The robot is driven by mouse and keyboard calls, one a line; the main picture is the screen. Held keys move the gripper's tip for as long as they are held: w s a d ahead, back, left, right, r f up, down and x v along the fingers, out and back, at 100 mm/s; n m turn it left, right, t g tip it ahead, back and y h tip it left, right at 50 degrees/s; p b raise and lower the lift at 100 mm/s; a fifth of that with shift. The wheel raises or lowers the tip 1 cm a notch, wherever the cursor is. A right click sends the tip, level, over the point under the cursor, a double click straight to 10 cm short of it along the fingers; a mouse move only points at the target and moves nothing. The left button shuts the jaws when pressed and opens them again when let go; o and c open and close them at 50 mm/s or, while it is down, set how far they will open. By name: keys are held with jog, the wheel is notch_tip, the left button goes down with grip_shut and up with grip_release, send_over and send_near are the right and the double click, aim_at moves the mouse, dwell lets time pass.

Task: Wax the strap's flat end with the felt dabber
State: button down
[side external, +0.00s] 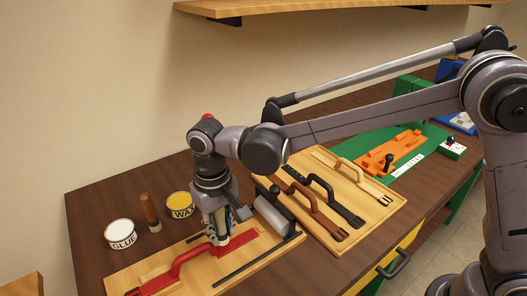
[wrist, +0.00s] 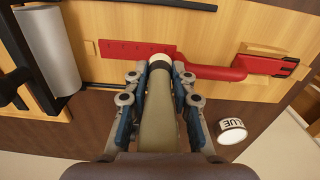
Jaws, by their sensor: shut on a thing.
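The red strap (side external: 195,253) lies on a light wooden board (side external: 155,268). In the wrist view its flat end (wrist: 125,49), with small holes, points left and its buckle end (wrist: 285,66) lies right. My gripper (wrist: 160,70) is shut on the dabber (wrist: 157,105), which has an olive-tan handle and a pale tip (wrist: 158,60). The tip overlaps the lower edge of the strap's flat part in the wrist view; I cannot tell if it touches. In the side view my gripper (side external: 220,225) points down over the strap and hides most of the dabber.
The yellow wax tin (side external: 180,204), white glue tin (side external: 121,234) and a brown-handled tool (side external: 149,211) stand behind the board. A grey roller (side external: 275,217) is beside my gripper. Brown and black straps (side external: 310,200) lie on another board. An orange fixture (side external: 390,152) sits on a green mat.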

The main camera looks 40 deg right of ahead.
jog(key=shift+r, duration=0.1)
jog(key=shift+r, duration=2.95)
jog(key=shift+r, duration=1.5)
jog(key=shift+f, duration=0.1)
